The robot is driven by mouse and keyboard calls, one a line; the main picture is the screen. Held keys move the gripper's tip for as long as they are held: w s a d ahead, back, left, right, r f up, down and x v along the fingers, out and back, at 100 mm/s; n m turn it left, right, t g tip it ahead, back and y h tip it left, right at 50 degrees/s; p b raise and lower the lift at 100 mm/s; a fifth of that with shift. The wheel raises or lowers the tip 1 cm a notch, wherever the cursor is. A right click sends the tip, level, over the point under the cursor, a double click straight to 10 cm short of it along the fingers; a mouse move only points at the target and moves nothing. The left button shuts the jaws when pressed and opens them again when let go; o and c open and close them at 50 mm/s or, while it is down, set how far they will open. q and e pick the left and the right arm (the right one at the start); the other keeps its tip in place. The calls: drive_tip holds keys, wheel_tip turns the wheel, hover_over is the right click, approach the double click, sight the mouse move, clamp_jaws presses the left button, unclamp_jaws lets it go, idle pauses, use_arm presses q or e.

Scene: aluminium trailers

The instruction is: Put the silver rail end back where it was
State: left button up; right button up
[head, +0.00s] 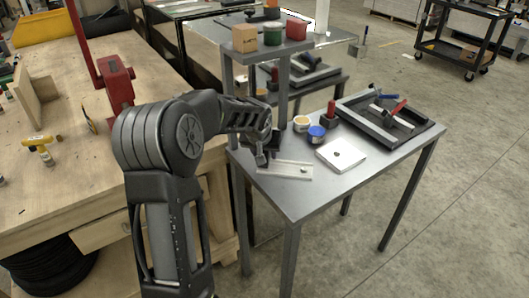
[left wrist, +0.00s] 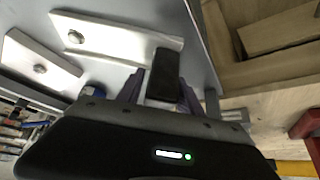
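A silver flat plate (head: 285,170) with a small round knob lies on the left part of the grey metal table (head: 315,197); I take it for the rail end. It also shows in the left wrist view (left wrist: 115,36), with a raised edge on its right. My left gripper (head: 263,155) points down at the plate's left end. In the left wrist view its fingers (left wrist: 160,92) stand on both sides of a dark block (left wrist: 164,72) with a pale lower face. Whether they press on it, I cannot tell. My right gripper is not in view.
A square pale plate (head: 341,155), a blue-lidded jar (head: 316,134), a yellow-topped jar (head: 301,124) and a red-handled stamp (head: 330,113) stand close by. A dark tray (head: 418,132) with tools fills the back right. A raised shelf (head: 258,56) overhangs the back left. The front right tabletop is clear.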

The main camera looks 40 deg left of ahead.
use_arm(q)
drive_tip(key=shift+o, duration=0.7)
drive_tip(key=shift+r, duration=0.1)
drive_tip(key=shift+r, duration=0.2)
drive_tip(key=b+v, duration=0.1)
drive_tip(key=v, duration=1)
drive_tip(key=shift+s+r, duration=0.25)
drive_tip(key=shift+d+f, duration=0.1)
drive_tip(key=shift+d, duration=0.05)
